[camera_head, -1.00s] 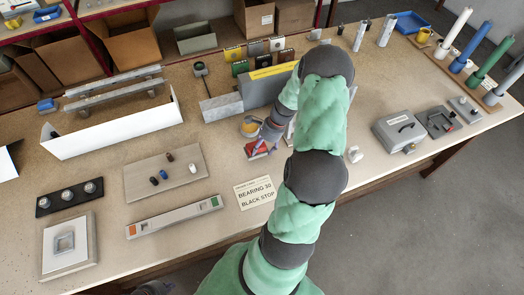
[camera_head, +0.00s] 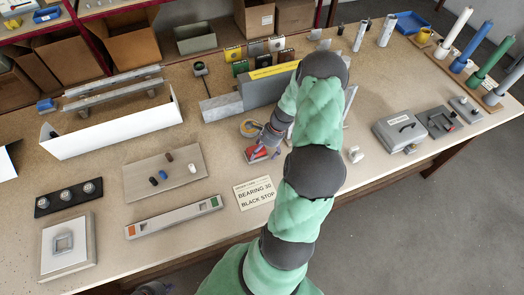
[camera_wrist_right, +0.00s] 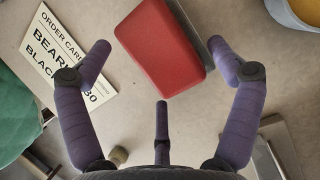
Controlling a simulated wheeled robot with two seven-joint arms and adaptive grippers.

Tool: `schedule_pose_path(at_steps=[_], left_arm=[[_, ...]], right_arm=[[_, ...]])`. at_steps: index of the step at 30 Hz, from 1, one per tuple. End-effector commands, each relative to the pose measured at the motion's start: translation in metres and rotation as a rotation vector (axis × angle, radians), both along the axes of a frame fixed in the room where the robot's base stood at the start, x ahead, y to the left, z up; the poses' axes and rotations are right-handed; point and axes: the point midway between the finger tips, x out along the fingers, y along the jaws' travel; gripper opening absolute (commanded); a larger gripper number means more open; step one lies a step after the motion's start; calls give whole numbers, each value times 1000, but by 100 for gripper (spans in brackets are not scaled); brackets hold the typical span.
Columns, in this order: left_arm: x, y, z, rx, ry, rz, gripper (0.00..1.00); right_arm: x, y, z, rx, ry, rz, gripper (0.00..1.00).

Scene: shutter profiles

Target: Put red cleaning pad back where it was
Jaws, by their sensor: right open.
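The red cleaning pad (camera_head: 257,154) lies on the bench behind the order card. It is a rounded red block in the right wrist view (camera_wrist_right: 160,47). My right gripper (camera_head: 264,149) is just over it, fingers pointing down. In the right wrist view, its purple fingers are spread wide on either side of the pad, with a third finger below it. The gripper is open and holds nothing. A small dark part of my left gripper (camera_head: 152,288) shows at the bottom edge in the head view; its fingers cannot be made out.
The order card (camera_head: 254,193) lies in front of the pad. A tape roll (camera_head: 249,128) stands close behind it. A grey block (camera_head: 222,107) is behind that. A level-like bar (camera_head: 174,217) and a board with small pegs (camera_head: 165,172) lie to the left.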

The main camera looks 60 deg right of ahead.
Motion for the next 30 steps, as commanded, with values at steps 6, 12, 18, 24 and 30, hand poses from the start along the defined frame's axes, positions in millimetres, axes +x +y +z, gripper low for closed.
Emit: schedule_pose_path(at_steps=[6,12,18,24,30], left_arm=[[0,0,3,0,0,0,0],[0,0,5,0,0,0,0],[0,0,8,0,0,0,0],[0,0,9,0,0,0,0],[0,0,9,0,0,0,0]], right_arm=[[0,0,5,-1,-1,1,91],[-6,-9,29,-4,-2,-1,91],[-12,-18,57,-3,-2,-1,91],[-17,-23,71,-1,0,0,91],[-17,-23,73,0,0,0,91]])
